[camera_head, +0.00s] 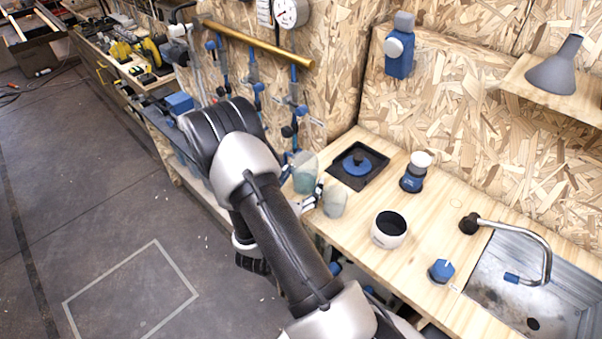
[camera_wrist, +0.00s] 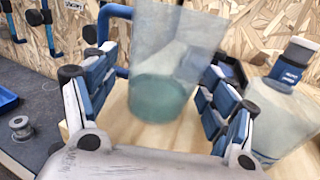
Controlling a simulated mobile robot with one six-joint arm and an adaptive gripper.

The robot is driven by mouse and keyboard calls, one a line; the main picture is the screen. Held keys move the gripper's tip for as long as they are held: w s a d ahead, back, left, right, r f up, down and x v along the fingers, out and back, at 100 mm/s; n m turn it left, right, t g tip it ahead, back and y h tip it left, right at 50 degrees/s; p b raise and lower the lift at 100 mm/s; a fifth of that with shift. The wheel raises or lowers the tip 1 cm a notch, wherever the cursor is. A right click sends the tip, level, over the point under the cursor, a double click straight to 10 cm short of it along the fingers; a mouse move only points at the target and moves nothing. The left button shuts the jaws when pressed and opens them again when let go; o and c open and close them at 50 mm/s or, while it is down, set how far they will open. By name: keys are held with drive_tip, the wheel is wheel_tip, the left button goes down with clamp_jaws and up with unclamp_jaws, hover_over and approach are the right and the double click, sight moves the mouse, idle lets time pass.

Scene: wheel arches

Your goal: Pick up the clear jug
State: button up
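A clear jug (camera_wrist: 172,60) with a teal-tinted lower part stands upright on the wooden worktop, in the middle of the wrist view. In the head view it is the left clear vessel (camera_head: 306,174), near the worktop's left end. My gripper (camera_wrist: 160,98) is open, with one finger on each side of the jug. A small gap shows between the left finger and the jug; contact on the right cannot be told. My gripper also shows in the head view (camera_head: 311,195), partly hidden by my arm. A blue loop (camera_wrist: 118,14) shows at the jug's left; whether it is its handle is unclear.
A second clear vessel (camera_head: 335,201) stands close on the right, near my right finger. A black tray with a blue disc (camera_head: 358,166), a blue-and-white bottle (camera_head: 413,176), a white pot (camera_head: 389,231) and a sink (camera_head: 535,290) are farther along. The wall is behind.

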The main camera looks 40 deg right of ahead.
drive_tip(key=c, duration=1.1)
drive_tip(key=shift+o, duration=0.2)
drive_tip(key=shift+r, duration=0.15)
